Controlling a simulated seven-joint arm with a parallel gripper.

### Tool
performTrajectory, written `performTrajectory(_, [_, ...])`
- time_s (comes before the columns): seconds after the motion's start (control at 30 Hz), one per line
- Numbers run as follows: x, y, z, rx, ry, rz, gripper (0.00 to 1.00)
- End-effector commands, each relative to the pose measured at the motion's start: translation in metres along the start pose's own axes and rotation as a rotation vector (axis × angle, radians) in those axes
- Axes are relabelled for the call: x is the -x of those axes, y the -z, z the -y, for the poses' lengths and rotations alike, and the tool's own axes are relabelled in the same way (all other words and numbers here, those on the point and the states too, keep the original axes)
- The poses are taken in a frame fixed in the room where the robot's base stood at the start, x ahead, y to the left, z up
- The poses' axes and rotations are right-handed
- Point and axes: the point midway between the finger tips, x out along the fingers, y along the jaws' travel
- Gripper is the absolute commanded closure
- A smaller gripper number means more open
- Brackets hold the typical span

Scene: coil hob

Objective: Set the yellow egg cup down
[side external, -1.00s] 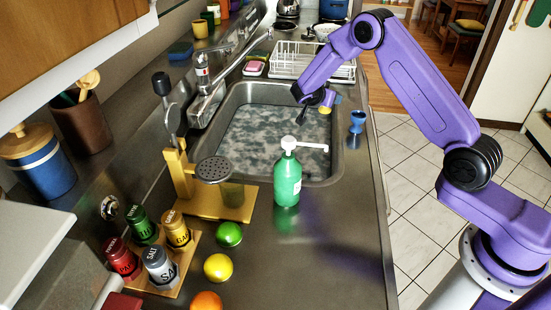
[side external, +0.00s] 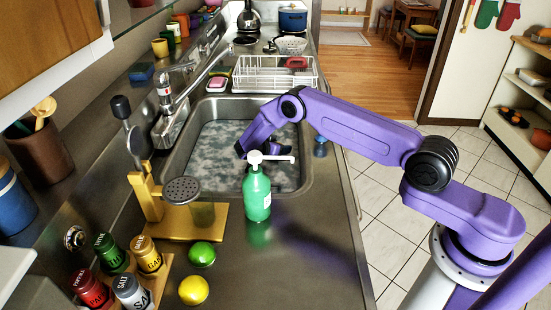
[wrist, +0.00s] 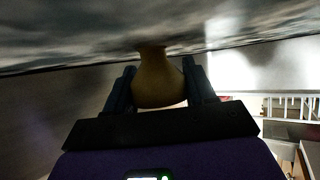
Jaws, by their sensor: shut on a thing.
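The yellow egg cup (wrist: 158,82) is between the two dark fingers of my gripper (wrist: 160,76) in the wrist view. The fingers are shut on its sides. Its narrow end points at the mottled grey water, and I cannot tell whether it touches it. The yellow egg cup does not show there. A blue egg cup (side external: 320,146) stands on the counter right of the sink.
A green soap bottle (side external: 257,195) stands at the sink's front edge, close to my arm in the picture. A white dish rack (side external: 275,74) is behind the sink. A yellow stand (side external: 185,222) and a spice rack are at left. The front right counter is clear.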

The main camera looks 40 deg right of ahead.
Motion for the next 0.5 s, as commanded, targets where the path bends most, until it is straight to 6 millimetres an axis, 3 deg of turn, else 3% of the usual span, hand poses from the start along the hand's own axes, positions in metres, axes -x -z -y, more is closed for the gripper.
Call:
performTrajectory(0.33, [-0.017,-0.032,0.000,0.001,0.001,0.000,0.76])
performTrajectory(0.5, [-0.021,-0.038,0.001,0.000,0.002,0.000,0.76])
